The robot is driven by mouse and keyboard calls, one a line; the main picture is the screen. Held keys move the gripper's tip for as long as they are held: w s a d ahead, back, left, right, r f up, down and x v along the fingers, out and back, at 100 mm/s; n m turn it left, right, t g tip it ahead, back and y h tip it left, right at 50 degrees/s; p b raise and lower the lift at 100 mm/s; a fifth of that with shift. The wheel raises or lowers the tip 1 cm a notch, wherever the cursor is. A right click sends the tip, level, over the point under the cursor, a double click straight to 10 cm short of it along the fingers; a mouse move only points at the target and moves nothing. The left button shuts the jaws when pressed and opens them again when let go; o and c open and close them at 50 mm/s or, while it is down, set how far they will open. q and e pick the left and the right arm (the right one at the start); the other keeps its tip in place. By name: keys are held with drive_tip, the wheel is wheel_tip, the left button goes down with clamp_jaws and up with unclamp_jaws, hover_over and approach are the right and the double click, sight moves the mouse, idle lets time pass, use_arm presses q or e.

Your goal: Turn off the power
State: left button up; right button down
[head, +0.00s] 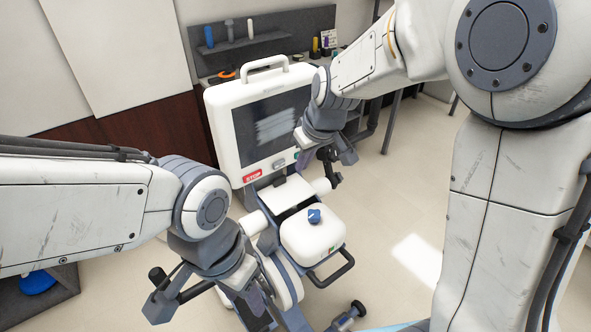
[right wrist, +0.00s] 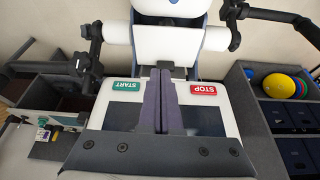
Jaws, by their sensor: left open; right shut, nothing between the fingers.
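The white stepper console (head: 222,122) stands upright, its dark screen (head: 262,125) facing me. A red STOP button (head: 252,176) is at its lower left. In the right wrist view the red STOP button (right wrist: 203,89) and the green START button (right wrist: 126,86) lie on either side of my shut right gripper (right wrist: 158,75). In the head view my right gripper (head: 304,160) is at the console's lower right, with nothing held; contact cannot be told. My left gripper (head: 257,298) is open, low beside the machine's white body. No part is clearly readable as a power switch.
A shelf (head: 240,45) with bottles is behind. A rack with coloured balls (right wrist: 285,85) shows in the right wrist view. Floor at right is clear.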

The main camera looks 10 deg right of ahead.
drive_tip(key=a+v, duration=0.1)
drive_tip(key=v, duration=0.5)
drive_tip(key=shift+d+r+b, duration=0.2)
drive_tip(key=shift+r+b, duration=0.1)
